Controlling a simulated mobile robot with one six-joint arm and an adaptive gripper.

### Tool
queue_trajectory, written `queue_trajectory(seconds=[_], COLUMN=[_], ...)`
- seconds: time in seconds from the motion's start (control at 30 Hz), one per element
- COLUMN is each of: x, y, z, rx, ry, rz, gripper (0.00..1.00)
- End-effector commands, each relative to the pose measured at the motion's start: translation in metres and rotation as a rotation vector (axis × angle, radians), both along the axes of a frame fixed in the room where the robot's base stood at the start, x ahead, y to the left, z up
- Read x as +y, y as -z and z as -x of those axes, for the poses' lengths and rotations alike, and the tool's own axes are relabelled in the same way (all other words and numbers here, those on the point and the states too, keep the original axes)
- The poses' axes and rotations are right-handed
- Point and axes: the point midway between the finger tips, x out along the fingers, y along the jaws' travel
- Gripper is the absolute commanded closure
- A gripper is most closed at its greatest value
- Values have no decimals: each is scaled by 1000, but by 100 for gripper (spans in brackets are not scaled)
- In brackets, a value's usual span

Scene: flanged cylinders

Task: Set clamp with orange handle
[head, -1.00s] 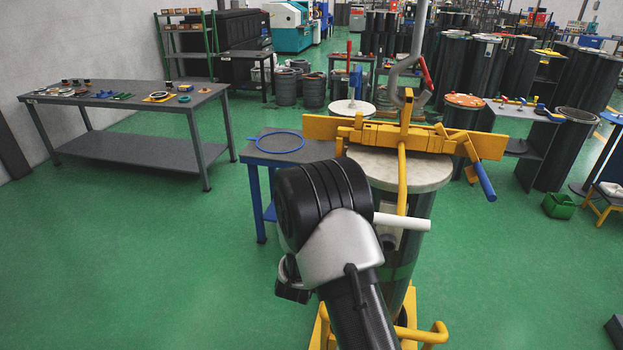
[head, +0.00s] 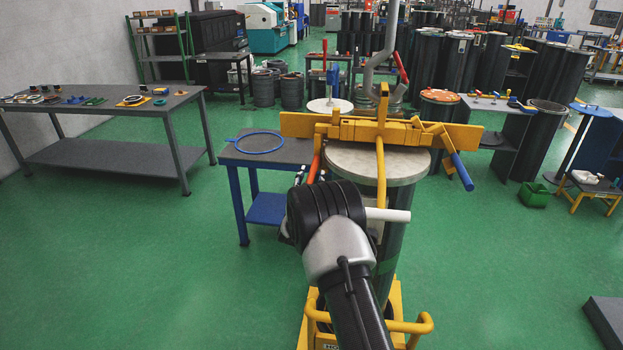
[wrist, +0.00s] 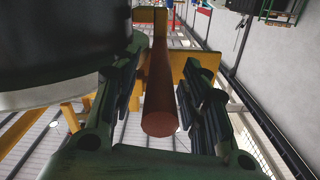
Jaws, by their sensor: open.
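A yellow clamp frame (head: 385,132) lies across the pale round lid (head: 385,163) of a tall dark flanged cylinder. Its orange handle (head: 316,153) hangs down at the left side, and a blue handle (head: 462,172) angles down at the right. In the wrist view, my gripper (wrist: 160,64) is open. The orange handle (wrist: 160,105) runs between its two fingers, with gaps visible on both sides. In the head view my wrist joint covers most of the gripper and the handle's lower part.
A small blue table (head: 232,156) with a blue ring (head: 260,142) stands left of the cylinder. A yellow cart (head: 416,327) is at its base. A grey workbench (head: 120,109) with small parts is farther left. Green floor between them is clear.

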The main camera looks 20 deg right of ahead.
Motion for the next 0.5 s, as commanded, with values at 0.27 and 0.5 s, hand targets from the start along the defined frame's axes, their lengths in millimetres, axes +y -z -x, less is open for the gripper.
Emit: queue_trajectory(seconds=[0.27,0.5], x=[-8,-8], y=[0,-1], z=[-11,-11], rx=[0,-1], ry=[0,0], rz=[1,1], gripper=[59,61])
